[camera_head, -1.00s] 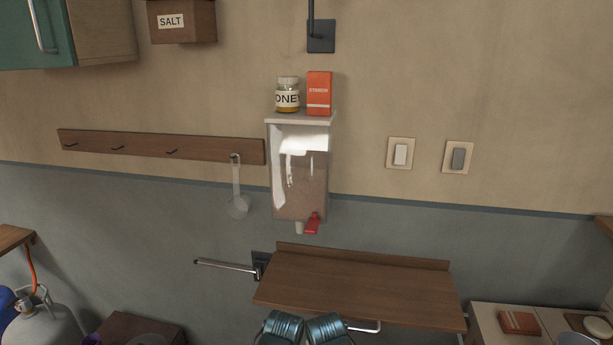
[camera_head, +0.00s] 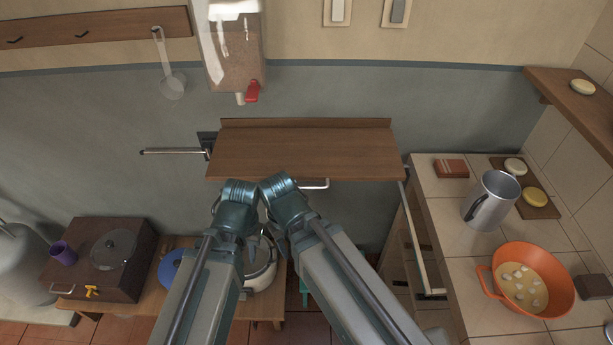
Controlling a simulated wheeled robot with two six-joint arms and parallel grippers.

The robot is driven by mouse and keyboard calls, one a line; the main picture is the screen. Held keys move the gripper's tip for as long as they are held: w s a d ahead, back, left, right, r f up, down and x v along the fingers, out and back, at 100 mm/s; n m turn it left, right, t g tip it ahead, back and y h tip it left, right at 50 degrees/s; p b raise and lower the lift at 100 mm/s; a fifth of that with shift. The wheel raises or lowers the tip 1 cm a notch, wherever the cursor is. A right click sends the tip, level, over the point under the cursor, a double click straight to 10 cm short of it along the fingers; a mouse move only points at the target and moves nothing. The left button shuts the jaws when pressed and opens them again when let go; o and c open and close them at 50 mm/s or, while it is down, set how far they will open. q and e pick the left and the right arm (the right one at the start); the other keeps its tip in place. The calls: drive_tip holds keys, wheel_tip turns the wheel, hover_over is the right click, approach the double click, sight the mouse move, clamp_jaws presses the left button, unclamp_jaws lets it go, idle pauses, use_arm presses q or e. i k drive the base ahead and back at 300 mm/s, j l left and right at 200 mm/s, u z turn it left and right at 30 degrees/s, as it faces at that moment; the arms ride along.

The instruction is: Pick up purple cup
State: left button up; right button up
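The purple cup (camera_head: 63,252) stands at the lower left, on the left part of a dark wooden box (camera_head: 125,275) with a brass tap. Nothing is touching it that I can see. My two arms come up from the bottom centre, side by side, with their teal joints below the wooden wall shelf. They are well to the right of the cup. The fingers of both grippers cannot be made out, so I cannot tell whether they are open or shut.
A glass lid (camera_head: 113,248) lies on the box beside the cup. A grey gas cylinder (camera_head: 20,265) stands left of it. A folding shelf (camera_head: 300,152) is above my arms.

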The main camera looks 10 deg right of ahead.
sight(60, 250)
drive_tip(key=u, duration=1.6)
drive_tip(key=z, duration=0.45)
drive_tip(key=i+j+z, duration=0.1)
drive_tip(key=j+z, duration=0.45)
drive_tip(key=z, duration=0.15)
drive_tip(key=i+j+z, duration=0.1)
drive_tip(key=j+z, duration=0.3)
drive_tip(key=j, duration=0.65)
drive_tip(key=j+z, duration=0.15)
drive_tip(key=j, duration=0.6)
drive_tip(key=k+j+z, duration=0.1)
drive_tip(key=j, duration=0.6)
drive_tip(key=k+j+z, duration=0.1)
drive_tip(key=j, duration=0.65)
